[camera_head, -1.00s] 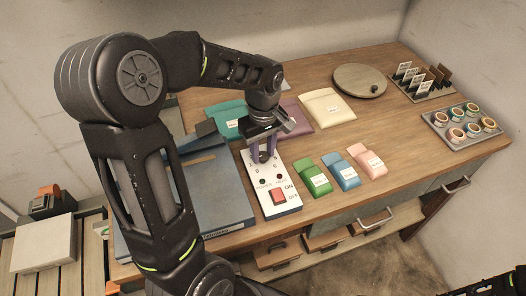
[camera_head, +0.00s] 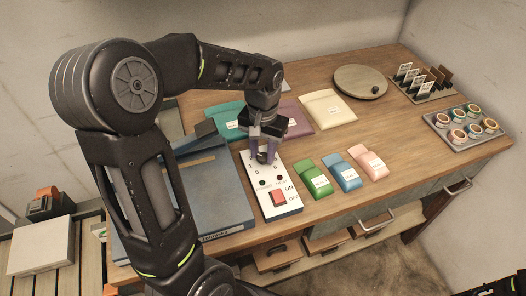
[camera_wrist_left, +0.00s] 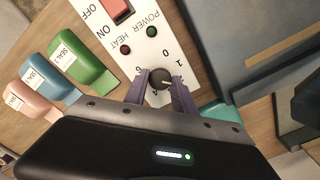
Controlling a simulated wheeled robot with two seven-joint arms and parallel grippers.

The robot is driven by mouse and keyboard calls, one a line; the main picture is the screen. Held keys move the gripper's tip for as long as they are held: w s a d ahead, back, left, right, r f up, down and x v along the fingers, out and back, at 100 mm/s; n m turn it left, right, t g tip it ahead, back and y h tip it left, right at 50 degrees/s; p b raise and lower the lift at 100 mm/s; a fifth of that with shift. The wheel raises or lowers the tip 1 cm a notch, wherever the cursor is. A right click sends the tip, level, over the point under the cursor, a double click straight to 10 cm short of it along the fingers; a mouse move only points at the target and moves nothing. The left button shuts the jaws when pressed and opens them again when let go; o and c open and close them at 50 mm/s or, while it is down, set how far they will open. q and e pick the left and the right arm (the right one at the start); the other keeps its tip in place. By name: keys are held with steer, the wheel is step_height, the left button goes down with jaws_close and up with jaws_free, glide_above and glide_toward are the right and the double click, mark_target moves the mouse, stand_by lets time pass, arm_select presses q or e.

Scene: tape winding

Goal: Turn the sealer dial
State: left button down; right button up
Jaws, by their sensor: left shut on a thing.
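The sealer's white control panel (camera_head: 285,208) lies on the table beside the blue-grey sealer body (camera_head: 220,193). Its black dial (camera_wrist_left: 160,77) has a pale pointer mark and printed numbers around it, partly hidden by my fingers. My left gripper (camera_head: 262,157) reaches down over the panel's far end. Its purple fingers (camera_wrist_left: 160,92) are shut on the dial, one on each side. A red ON/OFF switch (camera_head: 278,198) sits at the panel's near end, with POWER and HEAT lights between it and the dial.
Green (camera_head: 313,178), blue (camera_head: 341,172) and pink (camera_head: 368,162) pouches lie right of the panel. Teal (camera_head: 226,115) and cream (camera_head: 327,108) pouches lie behind. A round wooden disc (camera_head: 358,82) and a tray of tape rolls (camera_head: 447,119) are further right.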

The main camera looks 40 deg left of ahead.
mark_target(263, 156)
arm_select(q)
steer(key=m, duration=0.4)
steer(key=shift+m, duration=0.4)
steer(key=m, duration=0.4)
steer(key=c, duration=1)
jaws_free()
steer(key=shift+c, duration=0.2)
steer(key=shift+r, duration=0.15)
step_height(263, 156, up, 8)
steer(key=shift+f+b, duration=0.2)
steer(key=shift+b, duration=0.2)
